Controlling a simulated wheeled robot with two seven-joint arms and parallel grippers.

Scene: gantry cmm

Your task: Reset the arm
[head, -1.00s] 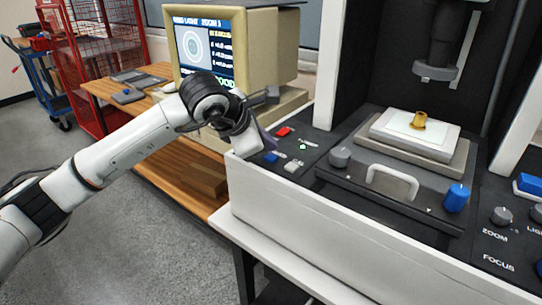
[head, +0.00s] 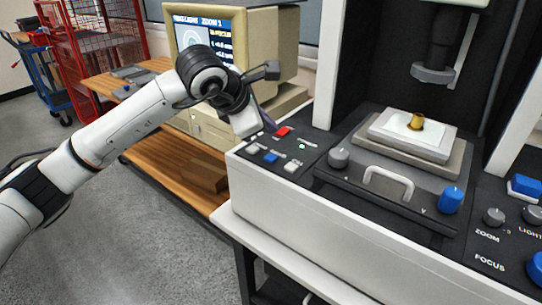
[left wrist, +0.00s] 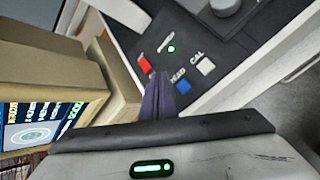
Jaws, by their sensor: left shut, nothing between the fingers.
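My left arm comes in from the left in the head view. Its left gripper (head: 267,122) is shut and empty, with its dark fingers above the far left edge of the machine's button panel. The closed fingers (left wrist: 159,95) also show in the left wrist view, pointing toward the panel. Near them are a red button (head: 283,131), a blue button (head: 270,158), a white button marked CAL (left wrist: 205,66) and a lit green lamp (head: 302,146). I cannot tell exactly how high the fingertips are above the panel. My right gripper is not in view.
A beige monitor (head: 268,47) with a lit screen stands behind my left wrist. The machine's stage holds a small brass part (head: 416,122) on a white plate, below a dark lens (head: 434,73). A handle (head: 388,183) and knobs are at the front. Open floor lies left.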

